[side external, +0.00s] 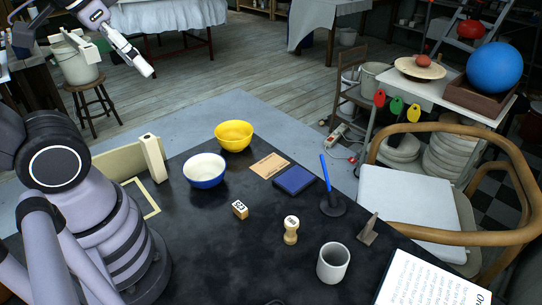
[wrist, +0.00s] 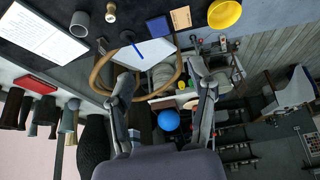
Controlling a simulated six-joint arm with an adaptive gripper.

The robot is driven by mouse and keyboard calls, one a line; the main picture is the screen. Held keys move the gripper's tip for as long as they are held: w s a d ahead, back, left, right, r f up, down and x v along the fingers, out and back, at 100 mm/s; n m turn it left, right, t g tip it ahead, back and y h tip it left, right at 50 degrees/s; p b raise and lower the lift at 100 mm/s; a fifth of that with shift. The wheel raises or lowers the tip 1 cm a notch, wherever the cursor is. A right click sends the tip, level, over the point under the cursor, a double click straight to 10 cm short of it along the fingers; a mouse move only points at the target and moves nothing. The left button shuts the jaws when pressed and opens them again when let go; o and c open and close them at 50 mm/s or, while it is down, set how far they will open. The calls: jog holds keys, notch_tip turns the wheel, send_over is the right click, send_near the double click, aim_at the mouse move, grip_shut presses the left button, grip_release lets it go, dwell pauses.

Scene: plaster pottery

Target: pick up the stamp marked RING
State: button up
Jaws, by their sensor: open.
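Two wooden stamps are on the dark table. A short block stamp (side external: 240,209) shows a black-and-white marked face. A taller round-handled stamp (side external: 291,230) stands upright to its right and nearer the camera, with a pale label on top. The marks are too small to read, so I cannot tell which says RING. A stamp also shows near the top edge of the wrist view (wrist: 111,13). My gripper (wrist: 160,70) is open and empty in the wrist view, its two fingers apart. It is clear of the stamps.
A grey mug (side external: 333,262), a pen in a dark holder (side external: 332,206) and a small wedge-shaped piece (side external: 369,230) stand around the round-handled stamp. Behind are a blue ink pad (side external: 295,180), a brown card (side external: 269,165), a blue-white bowl (side external: 204,171) and a yellow bowl (side external: 234,136).

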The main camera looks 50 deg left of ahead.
jog(key=w+d+f+n+g+h, duration=0.3)
jog(key=w+d+f+g+h, duration=0.1)
jog(key=w+d+f+g, duration=0.25)
jog(key=n+g+h, duration=0.1)
jog(key=n+h, duration=1.3)
send_over(291, 229)
jog(key=w+a, duration=0.2)
jog(key=a, duration=0.2)
notch_tip(291, 229, down, 25)
jog(key=f, duration=0.8)
jog(key=shift+s, duration=0.25)
jog(key=shift+s+d+r, duration=0.1)
jog(key=shift+d+r, duration=0.05)
jog(key=shift+d, duration=0.6)
jog(key=shift+s+d+r, duration=0.1)
jog(key=shift+d, duration=0.65)
jog(key=shift+c, duration=0.4)
grip_shut()
